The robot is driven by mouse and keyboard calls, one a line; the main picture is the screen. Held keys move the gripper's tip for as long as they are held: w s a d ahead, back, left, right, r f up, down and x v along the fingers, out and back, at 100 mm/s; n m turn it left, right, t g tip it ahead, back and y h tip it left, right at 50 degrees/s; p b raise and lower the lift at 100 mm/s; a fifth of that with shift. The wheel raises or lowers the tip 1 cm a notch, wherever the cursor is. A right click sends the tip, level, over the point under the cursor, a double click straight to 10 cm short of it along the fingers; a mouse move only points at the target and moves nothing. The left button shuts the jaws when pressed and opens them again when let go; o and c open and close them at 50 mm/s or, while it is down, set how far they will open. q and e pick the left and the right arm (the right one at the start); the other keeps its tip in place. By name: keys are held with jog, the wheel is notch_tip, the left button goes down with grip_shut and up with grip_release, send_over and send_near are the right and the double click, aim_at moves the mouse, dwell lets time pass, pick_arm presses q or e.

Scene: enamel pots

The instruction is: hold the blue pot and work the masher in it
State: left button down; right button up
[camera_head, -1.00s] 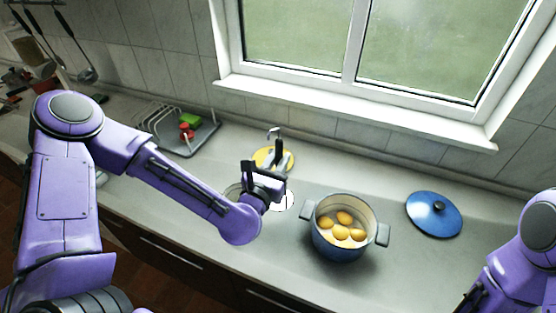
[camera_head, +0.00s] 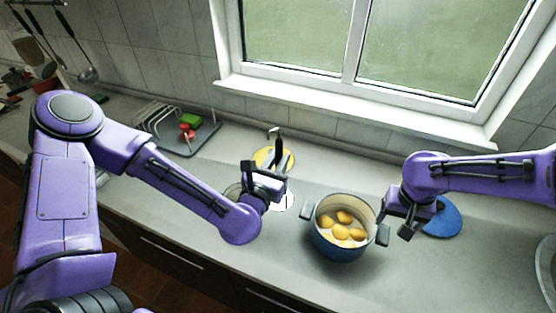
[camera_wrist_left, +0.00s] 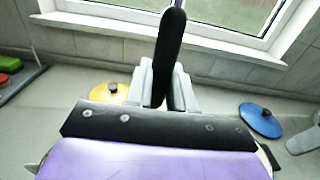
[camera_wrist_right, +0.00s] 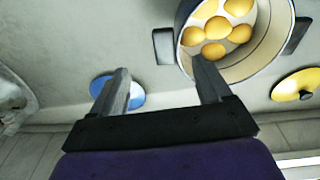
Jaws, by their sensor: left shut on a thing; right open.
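The blue pot (camera_head: 338,246) stands on the counter with several yellow potatoes (camera_head: 344,234) in it. It also shows in the right wrist view (camera_wrist_right: 262,62). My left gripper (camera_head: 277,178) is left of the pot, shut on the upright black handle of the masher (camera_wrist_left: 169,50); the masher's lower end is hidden. My right gripper (camera_wrist_right: 166,85) is open and empty. In the head view it (camera_head: 394,232) is close to the pot's right grey handle (camera_head: 382,235); I cannot tell whether they touch.
A blue lid (camera_head: 443,220) lies right of the pot, partly behind my right arm. A yellow lid (camera_head: 262,157) lies behind my left gripper. A dish rack (camera_head: 170,125) stands at the back left. The counter in front of the pot is clear.

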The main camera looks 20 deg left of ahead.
aim_at(382, 233)
jog(key=shift+m, duration=0.4)
jog(key=w+f, duration=0.1)
jog(key=f, duration=0.6)
jog(key=w+f, duration=0.1)
jog(key=f, duration=0.2)
jog(key=shift+w+a+f, duration=0.3)
jog(key=shift+a+f, duration=0.1)
jog(key=c, duration=1.4)
